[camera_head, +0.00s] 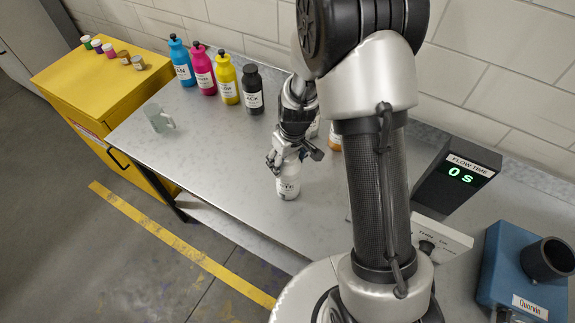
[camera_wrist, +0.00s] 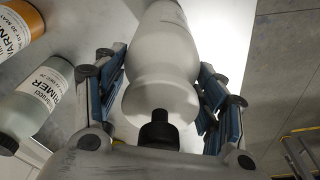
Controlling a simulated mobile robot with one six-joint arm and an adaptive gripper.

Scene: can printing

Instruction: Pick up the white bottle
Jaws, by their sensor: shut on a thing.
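The white bottle (camera_head: 288,186) stands near the front edge of the grey table, in the middle of the head view. In the wrist view the white bottle (camera_wrist: 163,75) lies between the blue finger pads, with its black cap (camera_wrist: 159,130) toward me. My gripper (camera_head: 289,158) is around the bottle's upper part, and its fingers (camera_wrist: 162,98) are shut on it from both sides. In the head view my gripper hides the bottle's top. I cannot tell whether the bottle's base touches the table.
Cyan (camera_head: 182,62), magenta (camera_head: 203,71), yellow (camera_head: 227,79) and black (camera_head: 252,91) bottles stand at the back. A clear beaker (camera_head: 158,118) is at left. Primer (camera_wrist: 38,101) and varnish (camera_wrist: 16,28) bottles are close beside my gripper. A flow-time display (camera_head: 457,180) stands at right.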

